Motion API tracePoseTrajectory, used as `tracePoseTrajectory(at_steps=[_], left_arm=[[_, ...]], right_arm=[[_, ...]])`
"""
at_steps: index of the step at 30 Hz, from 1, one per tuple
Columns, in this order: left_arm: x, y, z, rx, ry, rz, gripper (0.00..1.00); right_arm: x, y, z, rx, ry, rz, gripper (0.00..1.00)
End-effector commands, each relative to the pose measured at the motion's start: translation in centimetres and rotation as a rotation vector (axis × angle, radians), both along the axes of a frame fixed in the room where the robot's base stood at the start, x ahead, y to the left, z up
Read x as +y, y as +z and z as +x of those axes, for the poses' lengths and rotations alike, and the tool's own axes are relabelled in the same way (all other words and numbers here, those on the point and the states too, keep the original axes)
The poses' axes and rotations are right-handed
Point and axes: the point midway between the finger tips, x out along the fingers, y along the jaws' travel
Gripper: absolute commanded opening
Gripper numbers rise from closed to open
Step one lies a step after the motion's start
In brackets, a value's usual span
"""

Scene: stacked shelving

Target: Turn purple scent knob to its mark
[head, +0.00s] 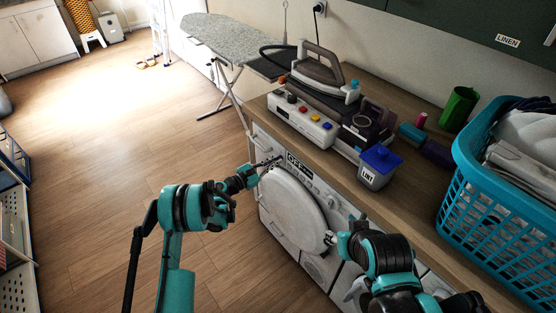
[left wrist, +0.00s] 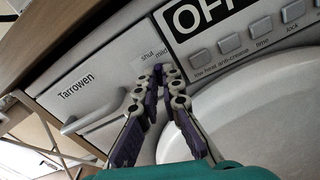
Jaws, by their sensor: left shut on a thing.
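The purple scent knob (left wrist: 158,71) is mostly hidden between the fingertips of my left gripper (left wrist: 162,82) in the left wrist view. The printed words "shut" and "mild" show just above it on the panel. The knob's pointer cannot be made out. In the head view my left gripper (head: 267,164) is at the upper left of the white machine's front, closed on the knob. My right gripper (head: 332,239) is by the right edge of the round door (head: 293,207); its fingers are too small to judge.
A drawer marked "Tarrowen" (left wrist: 82,92) is left of the knob, and an "OFF" display (left wrist: 205,14) with a button row is to its right. The counter holds an iron (head: 318,70), a lint bin (head: 379,166) and a blue laundry basket (head: 505,205).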

Motion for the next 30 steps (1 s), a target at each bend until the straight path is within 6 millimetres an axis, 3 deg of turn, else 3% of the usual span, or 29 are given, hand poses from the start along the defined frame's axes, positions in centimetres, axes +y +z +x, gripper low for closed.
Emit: tracePoseTrajectory(at_steps=[10,18,20,30], left_arm=[[-0.02,-0.07,-0.02,0.043,-0.001,-0.030,0.00],[-0.02,-0.08,-0.03,0.250,-0.001,-0.180,0.00],[-0.03,-0.08,-0.02,0.249,-0.001,-0.179,0.17],[-0.02,-0.03,0.00,0.247,0.000,-0.179,0.17]], right_arm=[[0.00,-0.01,0.01,0.000,0.000,0.000,0.40],[0.00,-0.01,0.00,0.000,0.000,0.000,0.40],[0.00,-0.01,0.00,0.000,0.000,0.000,0.40],[0.00,0.00,0.00,0.000,0.000,0.000,0.40]])
